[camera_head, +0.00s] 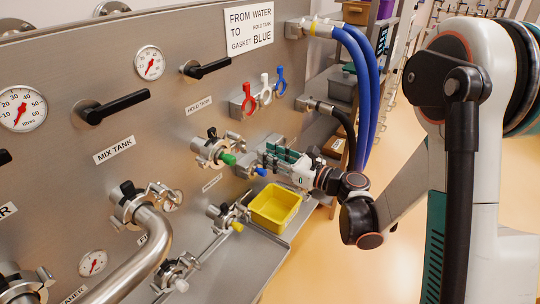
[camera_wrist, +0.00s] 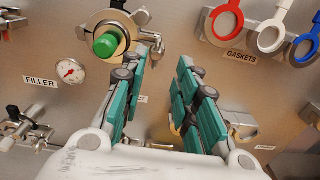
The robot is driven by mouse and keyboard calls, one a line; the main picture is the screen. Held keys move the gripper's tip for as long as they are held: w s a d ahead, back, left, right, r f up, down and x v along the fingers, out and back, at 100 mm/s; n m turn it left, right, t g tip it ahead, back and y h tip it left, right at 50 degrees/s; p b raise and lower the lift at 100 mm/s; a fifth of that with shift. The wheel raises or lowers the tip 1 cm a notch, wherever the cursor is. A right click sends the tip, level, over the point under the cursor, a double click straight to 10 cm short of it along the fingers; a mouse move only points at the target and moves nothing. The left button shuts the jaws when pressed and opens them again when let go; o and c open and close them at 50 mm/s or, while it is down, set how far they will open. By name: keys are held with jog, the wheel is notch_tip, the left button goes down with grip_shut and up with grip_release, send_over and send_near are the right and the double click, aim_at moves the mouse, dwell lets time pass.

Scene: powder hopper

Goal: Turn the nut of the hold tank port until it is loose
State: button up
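The hold tank port (camera_head: 208,150) is a steel clamped fitting on the panel, below the HOLD TANK label (camera_head: 198,105). The green end lies outside the fingers, left of the left one. The nut's threads are not visible.
A blue-ended part (camera_head: 262,172) shows just below my fingers. A yellow bin (camera_head: 275,207) stands below on a shelf. Red, white and blue gaskets (camera_head: 265,90) hang above. Other pipe fittings (camera_head: 228,213) project lower down, and blue hoses (camera_head: 360,80) hang at right.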

aim_at(245, 147)
jog(key=x, duration=0.9)
jog(key=shift+s+a+f+p, duration=0.1)
jog(key=shift+s+f+p, duration=0.05)
jog(key=shift+f+p, duration=0.2)
grip_shut()
